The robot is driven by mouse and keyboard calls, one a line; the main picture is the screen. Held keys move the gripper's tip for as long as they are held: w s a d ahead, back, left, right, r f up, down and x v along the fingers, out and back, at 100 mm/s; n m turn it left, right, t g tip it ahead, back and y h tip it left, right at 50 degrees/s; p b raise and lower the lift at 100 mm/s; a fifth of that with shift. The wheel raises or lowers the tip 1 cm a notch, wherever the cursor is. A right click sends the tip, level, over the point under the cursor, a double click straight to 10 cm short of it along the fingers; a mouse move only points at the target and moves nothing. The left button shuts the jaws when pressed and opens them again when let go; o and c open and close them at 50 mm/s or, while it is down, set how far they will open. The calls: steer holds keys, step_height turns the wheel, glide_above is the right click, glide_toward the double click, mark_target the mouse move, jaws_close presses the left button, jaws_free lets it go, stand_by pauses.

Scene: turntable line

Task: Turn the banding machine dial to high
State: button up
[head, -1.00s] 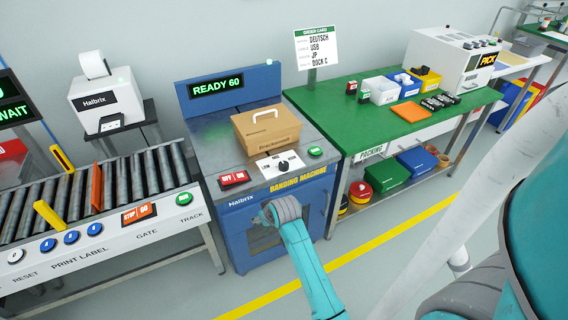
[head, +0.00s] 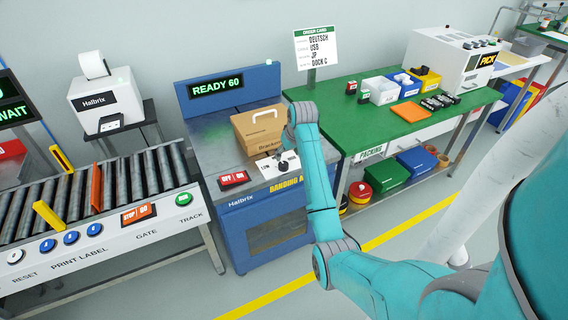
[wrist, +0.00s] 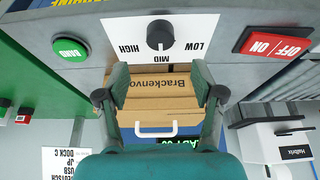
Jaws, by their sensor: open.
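The banding machine (head: 232,222) is blue with a grey top, and its display (head: 216,86) reads READY 60. Its black round dial (wrist: 160,35) sits on a white plate marked LOW, MID and HIGH, upside down in the wrist view. The dial's pale mark seems to point at MID. In the head view the dial (head: 288,164) shows beside my arm, which covers part of the plate. My gripper (wrist: 161,72) is open and empty, its two fingers apart. In the wrist picture the dial lies beyond the gap between the fingertips.
A cardboard box (head: 252,133) with a white handle stands on the machine top behind the dial. A red OFF/ON switch (head: 233,180) and a green BAND button (wrist: 70,48) flank the dial. The roller conveyor (head: 120,185) is left, the green packing table (head: 395,115) right.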

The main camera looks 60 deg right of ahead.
mark_target(284, 164)
steer(key=x, duration=0.8)
steer(key=shift+f, duration=0.1)
steer(key=c, duration=1.1)
